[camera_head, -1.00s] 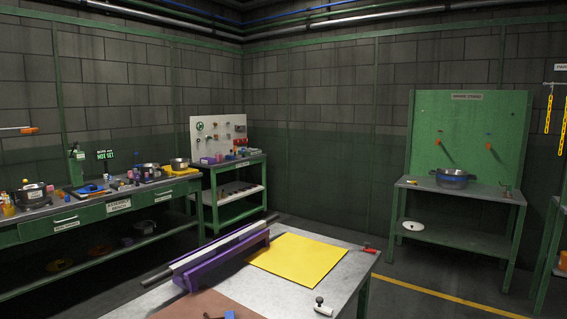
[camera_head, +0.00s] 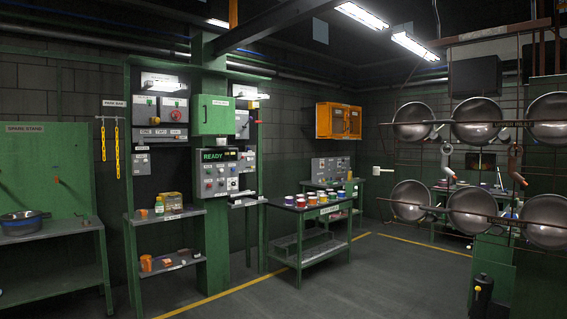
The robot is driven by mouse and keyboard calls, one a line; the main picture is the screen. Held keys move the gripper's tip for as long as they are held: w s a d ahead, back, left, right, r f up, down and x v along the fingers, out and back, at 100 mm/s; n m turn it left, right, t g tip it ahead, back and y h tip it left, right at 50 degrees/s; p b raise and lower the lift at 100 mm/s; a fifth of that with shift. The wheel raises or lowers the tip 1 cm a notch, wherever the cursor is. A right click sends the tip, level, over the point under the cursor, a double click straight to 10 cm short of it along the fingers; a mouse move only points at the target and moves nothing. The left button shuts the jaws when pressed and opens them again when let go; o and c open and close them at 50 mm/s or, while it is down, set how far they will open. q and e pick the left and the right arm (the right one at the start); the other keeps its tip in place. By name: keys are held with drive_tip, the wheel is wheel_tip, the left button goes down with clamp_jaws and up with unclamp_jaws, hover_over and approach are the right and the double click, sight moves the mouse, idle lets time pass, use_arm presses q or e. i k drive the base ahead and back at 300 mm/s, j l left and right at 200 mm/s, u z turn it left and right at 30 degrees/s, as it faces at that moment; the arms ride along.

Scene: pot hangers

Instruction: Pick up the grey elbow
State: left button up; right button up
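I cannot single out the grey elbow for sure. A small curved grey piece (camera_head: 447,161) hangs between the bowls on the rack at the right. A second curved grey piece (camera_head: 516,163) with an orange-red end hangs further right on the same rack. Both are small and far off, so I cannot tell if either is an elbow. Neither of my grippers is in view.
Several metal bowls (camera_head: 411,122) hang on the rack. A green bench (camera_head: 310,204) with paint tins stands mid-room. Shelves (camera_head: 172,217) stand below the control panels (camera_head: 221,176). A stand with a pot (camera_head: 22,222) is at left. Grey floor (camera_head: 390,280) is open ahead.

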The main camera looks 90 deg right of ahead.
sight(444, 158)
drive_tip(key=z, duration=3.75)
drive_tip(key=i+l, duration=0.6)
drive_tip(key=i, duration=0.1)
